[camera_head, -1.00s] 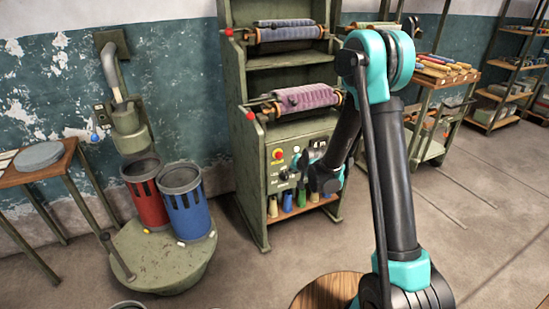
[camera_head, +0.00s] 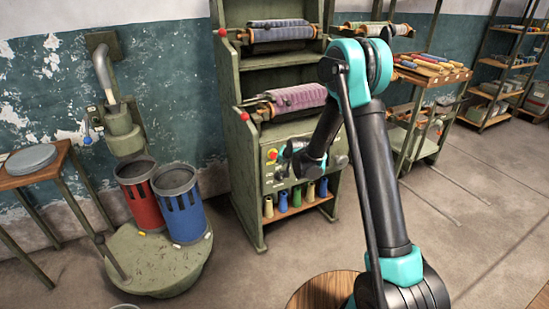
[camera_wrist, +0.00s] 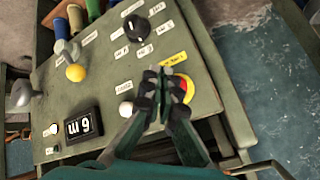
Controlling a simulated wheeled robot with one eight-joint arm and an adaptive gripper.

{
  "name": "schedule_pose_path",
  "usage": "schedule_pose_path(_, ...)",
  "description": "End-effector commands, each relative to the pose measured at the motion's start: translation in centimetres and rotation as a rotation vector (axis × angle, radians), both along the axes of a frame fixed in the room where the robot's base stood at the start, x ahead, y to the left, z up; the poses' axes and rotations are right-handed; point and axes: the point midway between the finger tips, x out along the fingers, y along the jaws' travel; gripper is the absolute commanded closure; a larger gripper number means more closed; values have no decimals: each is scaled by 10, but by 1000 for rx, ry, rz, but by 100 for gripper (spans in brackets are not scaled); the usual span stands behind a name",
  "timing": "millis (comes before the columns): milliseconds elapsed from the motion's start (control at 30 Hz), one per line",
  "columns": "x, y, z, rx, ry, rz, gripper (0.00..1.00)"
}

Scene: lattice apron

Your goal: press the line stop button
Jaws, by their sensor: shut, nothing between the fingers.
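The line stop button is a red button in a yellow ring on the green control panel (camera_head: 268,182). In the head view the red button (camera_head: 272,154) shows at the panel's upper left, just left of my gripper (camera_head: 284,157). In the wrist view the red button (camera_wrist: 186,88) is partly hidden behind my gripper (camera_wrist: 160,76). A yellow label (camera_wrist: 173,60) lies beside it. My gripper is shut and empty, with its fingertips over the panel close to the button. I cannot tell whether they touch it.
Spools (camera_head: 296,196) stand on the shelf below. Red and blue bins (camera_head: 182,205) stand to the left on a round base.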

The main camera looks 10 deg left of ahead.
Motion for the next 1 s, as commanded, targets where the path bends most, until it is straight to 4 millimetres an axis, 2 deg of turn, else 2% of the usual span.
schedule_pose_path(300, 15, 10, 0, 0, 0, 0, 100)
schedule_pose_path(1000, 15, 10, 0, 0, 0, 0, 100)
